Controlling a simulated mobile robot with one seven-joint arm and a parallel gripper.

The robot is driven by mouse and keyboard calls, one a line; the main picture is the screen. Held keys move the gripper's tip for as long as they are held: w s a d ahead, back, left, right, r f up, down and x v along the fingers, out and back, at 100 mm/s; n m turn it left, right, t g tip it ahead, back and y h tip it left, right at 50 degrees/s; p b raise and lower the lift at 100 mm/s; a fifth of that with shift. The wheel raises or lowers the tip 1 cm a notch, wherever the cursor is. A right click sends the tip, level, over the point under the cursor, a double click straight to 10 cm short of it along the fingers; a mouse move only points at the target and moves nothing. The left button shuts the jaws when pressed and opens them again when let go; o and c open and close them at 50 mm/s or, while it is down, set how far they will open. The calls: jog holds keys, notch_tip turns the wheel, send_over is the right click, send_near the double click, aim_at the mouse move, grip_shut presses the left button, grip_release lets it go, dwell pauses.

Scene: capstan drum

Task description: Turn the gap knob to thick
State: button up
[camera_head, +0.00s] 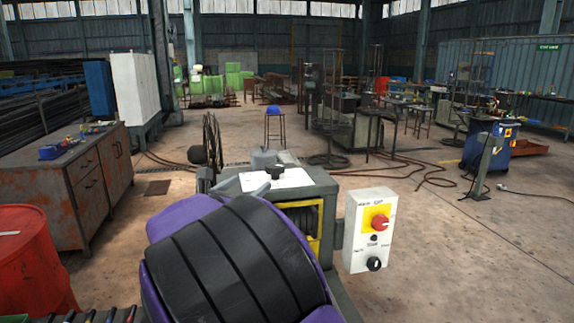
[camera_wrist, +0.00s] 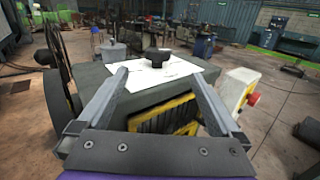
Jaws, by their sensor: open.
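A black knob (camera_wrist: 156,57) stands on a white plate (camera_wrist: 180,72) on top of a grey machine. The same knob shows in the head view (camera_head: 275,171) on its plate (camera_head: 292,180). A white control box (camera_head: 370,229) on the machine's right side carries a red knob on a yellow plate (camera_head: 379,219) and a lower black knob (camera_head: 374,264). The small labels are not readable, so I cannot tell which knob sets the gap. My gripper (camera_wrist: 158,75) is open and empty. In the wrist view the top knob appears between and beyond the fingertips, apart from both.
My arm hides much of the machine in the head view. A spoked wheel (camera_head: 213,143) stands at the machine's left. A rusty cabinet (camera_head: 60,180) and a red drum (camera_head: 34,262) are further left. Hoses (camera_head: 420,170) lie on the floor behind. Floor right of the control box is clear.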

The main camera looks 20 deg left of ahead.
aim_at(275, 165)
jog(key=w, duration=0.5)
jog(key=w+d+p, duration=0.1)
jog(key=w, duration=1)
jog(key=shift+d+f, duration=0.15)
jog(key=shift+f, duration=0.05)
jog(key=c, duration=1.4)
jog(key=shift+o, duration=0.2)
jog(key=shift+r+m+h+p, duration=0.25)
jog(key=shift+m+h+p, duration=0.05)
jog(key=shift+h+p, duration=0.45)
jog(key=shift+m+g+h+p, duration=0.3)
jog(key=shift+m+h, duration=0.4)
jog(key=shift+h, duration=0.35)
jog(key=shift+m+g+h, duration=0.3)
jog(key=shift+m+h, duration=0.1)
jog(key=shift+h, duration=0.1)
jog(key=o, duration=1.4)
jog(key=shift+f, duration=0.2)
jog(key=shift+c, duration=0.2)
jog(key=shift+s, duration=0.1)
